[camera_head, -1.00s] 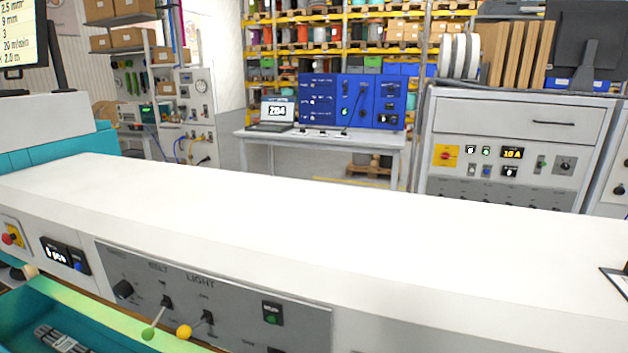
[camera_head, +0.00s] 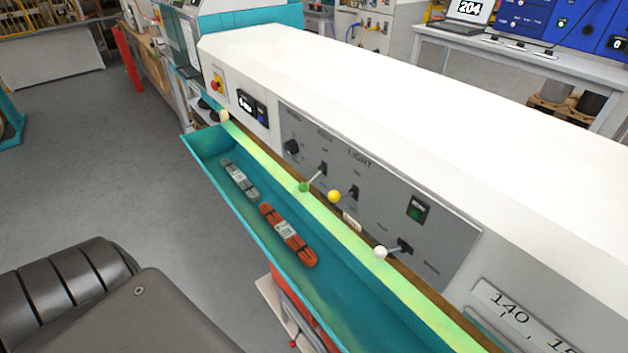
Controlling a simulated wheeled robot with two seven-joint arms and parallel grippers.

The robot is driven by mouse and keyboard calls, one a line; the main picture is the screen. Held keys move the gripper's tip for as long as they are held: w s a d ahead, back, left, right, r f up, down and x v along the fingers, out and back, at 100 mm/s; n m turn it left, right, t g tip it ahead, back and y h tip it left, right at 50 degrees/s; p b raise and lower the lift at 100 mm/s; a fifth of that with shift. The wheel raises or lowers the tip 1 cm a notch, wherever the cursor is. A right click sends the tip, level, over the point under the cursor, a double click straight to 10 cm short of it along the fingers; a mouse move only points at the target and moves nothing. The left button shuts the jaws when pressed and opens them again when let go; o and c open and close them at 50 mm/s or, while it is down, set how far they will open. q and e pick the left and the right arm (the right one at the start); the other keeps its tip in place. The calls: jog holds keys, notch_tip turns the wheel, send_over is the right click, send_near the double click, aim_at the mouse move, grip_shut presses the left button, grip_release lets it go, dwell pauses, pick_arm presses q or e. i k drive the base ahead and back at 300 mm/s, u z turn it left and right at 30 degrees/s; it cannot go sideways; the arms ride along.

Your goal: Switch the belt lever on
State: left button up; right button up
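The grey control panel (camera_head: 375,215) sits on the front of the white machine. The belt lever (camera_head: 312,179) stands under the label that reads BELT and has a green ball at its end. The ball hangs low and to the left of the lever's dark base. Beside it, under LIGHT, is a lever with a yellow ball (camera_head: 334,196). A third lever with a white ball (camera_head: 380,252) is farther right. Neither of my grippers shows in the view.
A teal trough (camera_head: 335,290) below the panel holds a grey bundle (camera_head: 239,179) and an orange bundle (camera_head: 288,234). A dark knob (camera_head: 291,147) and a green switch (camera_head: 417,209) are on the panel. Open grey floor (camera_head: 120,190) lies at left.

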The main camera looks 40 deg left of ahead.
aim_at(304, 187)
jog(key=z, duration=1.3)
jog(key=k, duration=0.5)
jog(key=u, duration=1.4)
